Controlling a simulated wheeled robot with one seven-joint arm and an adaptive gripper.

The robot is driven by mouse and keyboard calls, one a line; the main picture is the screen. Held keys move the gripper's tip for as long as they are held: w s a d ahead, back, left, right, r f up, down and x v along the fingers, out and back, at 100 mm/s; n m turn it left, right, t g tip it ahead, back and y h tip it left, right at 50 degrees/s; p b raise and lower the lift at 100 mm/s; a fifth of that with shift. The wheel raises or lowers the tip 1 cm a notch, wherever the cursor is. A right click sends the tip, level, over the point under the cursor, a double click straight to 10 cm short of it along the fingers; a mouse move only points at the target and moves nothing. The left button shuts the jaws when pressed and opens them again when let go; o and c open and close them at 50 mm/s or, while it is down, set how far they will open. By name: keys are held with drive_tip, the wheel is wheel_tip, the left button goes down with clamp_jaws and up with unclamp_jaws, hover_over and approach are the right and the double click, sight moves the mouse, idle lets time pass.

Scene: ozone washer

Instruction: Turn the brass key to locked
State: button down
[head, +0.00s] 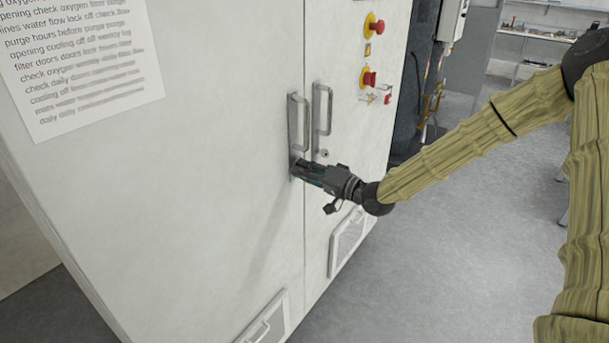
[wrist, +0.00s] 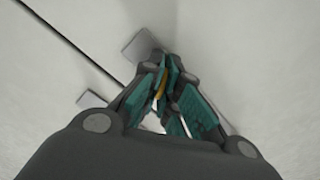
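The brass key (wrist: 161,90) shows in the wrist view as a thin yellow sliver between my fingertips. The rest of it is hidden by the fingers, and its angle is hard to read. My gripper (wrist: 165,78) has teal finger pads drawn close together around the key, with its tips at the cabinet face. In the head view my gripper (head: 298,168) reaches in from the right to the lower end of the left door's handle plate (head: 293,122). It covers the lock and key there.
The white cabinet (head: 230,150) has two doors with upright handles; the right handle (head: 321,108) is beside the left one. A small round lock (head: 324,153) sits below the right handle. Red emergency buttons (head: 374,26) are higher up. Grey floor is open at right.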

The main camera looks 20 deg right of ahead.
drive_tip(key=n+b, duration=0.3)
drive_tip(key=n, duration=0.3)
drive_tip(key=shift+f+b, duration=0.2)
drive_tip(key=shift+b, duration=0.15)
drive_tip(key=n+b, duration=0.3)
drive_tip(key=n, duration=0.2)
drive_tip(key=shift+r+n, duration=0.1)
drive_tip(key=shift+n, duration=0.4)
drive_tip(key=c, duration=1.7)
unclamp_jaws()
drive_tip(key=shift+o, duration=0.2)
drive_tip(key=v, duration=1.2)
